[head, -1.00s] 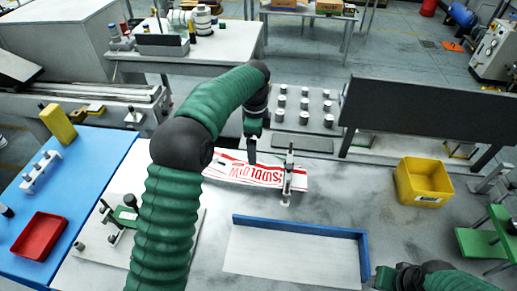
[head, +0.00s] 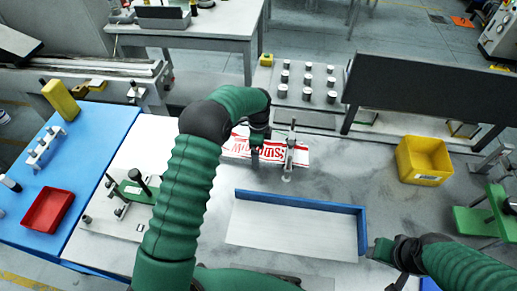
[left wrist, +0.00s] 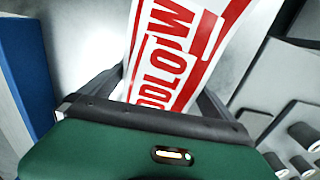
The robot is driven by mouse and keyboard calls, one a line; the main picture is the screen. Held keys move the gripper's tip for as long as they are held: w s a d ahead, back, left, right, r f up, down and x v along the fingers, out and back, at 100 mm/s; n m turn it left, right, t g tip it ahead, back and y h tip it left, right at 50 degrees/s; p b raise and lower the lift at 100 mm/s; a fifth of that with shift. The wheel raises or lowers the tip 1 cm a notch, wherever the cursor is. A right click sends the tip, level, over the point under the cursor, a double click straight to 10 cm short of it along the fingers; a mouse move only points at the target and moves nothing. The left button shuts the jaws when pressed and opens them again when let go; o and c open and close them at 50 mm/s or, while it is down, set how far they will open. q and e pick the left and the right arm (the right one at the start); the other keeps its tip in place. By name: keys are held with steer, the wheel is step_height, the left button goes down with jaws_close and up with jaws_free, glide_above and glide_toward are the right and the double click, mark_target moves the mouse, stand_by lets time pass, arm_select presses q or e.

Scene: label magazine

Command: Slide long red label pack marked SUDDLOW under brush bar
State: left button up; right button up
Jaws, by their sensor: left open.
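The long red-and-white label pack (head: 236,146) lies on the grey bench top, its red lettering partly hidden by my left gripper. It fills the middle of the left wrist view (left wrist: 178,50), where letters ending in DLOW show. An upright metal post with a bar, apparently the brush bar (head: 290,155), stands across the pack near its right end. A short part of the pack shows to the right of it. My left gripper (head: 255,158) is open over the pack, left of the bar, with the pack seen between its fingers. My right gripper (head: 382,251) is at lower right; its jaws are unclear.
A blue-edged white tray (head: 300,202) lies in front of the pack. A yellow bin (head: 424,160) stands at right and a dark panel (head: 430,115) behind. Metal pegs (head: 306,80) stand at the back. A green clamp fixture (head: 135,192) is at left.

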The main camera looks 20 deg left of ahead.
arm_select(q)
steer(key=shift+r, duration=0.15)
steer(key=c, duration=1.9)
steer(key=shift+s+a, duration=0.2)
steer(key=shift+a, duration=0.65)
steer(key=o, duration=1.9)
